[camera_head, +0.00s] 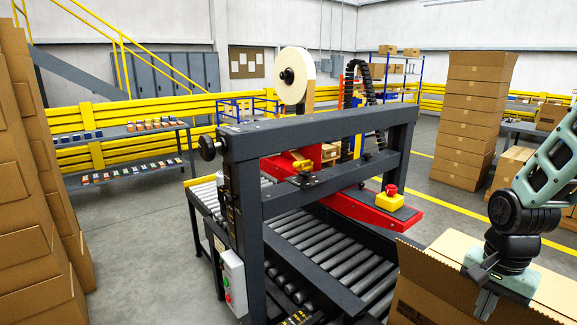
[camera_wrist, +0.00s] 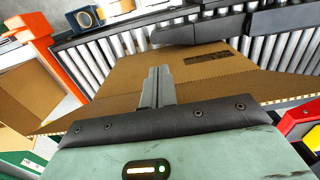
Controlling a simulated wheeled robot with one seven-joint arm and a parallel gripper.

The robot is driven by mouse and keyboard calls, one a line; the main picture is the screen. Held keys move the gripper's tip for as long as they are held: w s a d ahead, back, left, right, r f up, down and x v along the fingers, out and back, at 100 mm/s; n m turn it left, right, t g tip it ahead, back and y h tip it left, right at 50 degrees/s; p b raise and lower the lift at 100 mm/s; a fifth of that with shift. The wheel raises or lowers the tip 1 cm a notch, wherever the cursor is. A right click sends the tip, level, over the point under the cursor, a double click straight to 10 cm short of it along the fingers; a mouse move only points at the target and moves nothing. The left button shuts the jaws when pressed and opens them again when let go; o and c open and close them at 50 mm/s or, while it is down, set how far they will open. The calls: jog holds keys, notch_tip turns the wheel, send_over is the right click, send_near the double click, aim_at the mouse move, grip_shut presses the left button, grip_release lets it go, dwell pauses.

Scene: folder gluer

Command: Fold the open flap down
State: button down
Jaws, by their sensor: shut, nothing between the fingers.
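A brown cardboard box (camera_head: 455,255) stands at the lower right of the head view, cut off by the frame's edge. A panel with a raw corrugated edge and a dark printed mark (camera_head: 425,285) stands up along its near left side and looks like the open flap. In the wrist view the printed cardboard panel (camera_wrist: 205,75) lies beyond my fingers, and another cardboard piece (camera_wrist: 28,88) sticks out at the left. I cannot tell whether the fingertips touch cardboard.
A dark machine frame (camera_head: 310,135) with a red arm and a yellow block with a red button (camera_head: 390,197) stands left of the box. A roller conveyor (camera_head: 330,245) runs under it. Stacked cartons stand at the left (camera_head: 35,170) and back right (camera_head: 474,120).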

dwell(0.5)
jog(key=w+d+f+p, duration=0.1)
jog(key=w+d, duration=0.5)
jog(key=d, duration=0.2)
jog(key=shift+p, duration=0.3)
jog(key=shift+w, duration=0.1)
jog(key=w+d, duration=0.1)
jog(key=d, duration=0.1)
jog(key=w+d, duration=0.1)
jog(key=shift+w+d+f+p, duration=0.15)
jog(key=shift+w+f+p, duration=0.1)
jog(key=shift+w+p, duration=0.1)
jog(key=shift+d, duration=0.1)
